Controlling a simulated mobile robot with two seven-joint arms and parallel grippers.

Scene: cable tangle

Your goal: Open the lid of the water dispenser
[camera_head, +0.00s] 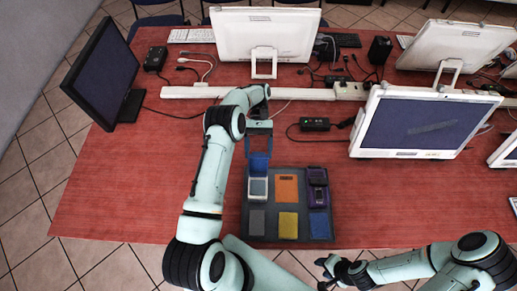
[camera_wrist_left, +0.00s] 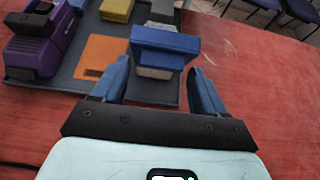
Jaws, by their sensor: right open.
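A small pale box with a blue lid (camera_head: 259,161), which I take to be the water dispenser (camera_head: 257,188), sits at the back left of a dark tray. The lid looks raised at the box's far side. In the left wrist view the blue lid (camera_wrist_left: 165,40) stands above a grey body (camera_wrist_left: 155,73). My left gripper (camera_head: 259,143) is just behind the lid; in its wrist view its fingers (camera_wrist_left: 160,75) are apart with nothing clearly gripped. Whether they touch the lid is unclear. My right gripper (camera_head: 332,270) is open and empty near the lower edge.
The red table (camera_head: 110,190) is clear at left.

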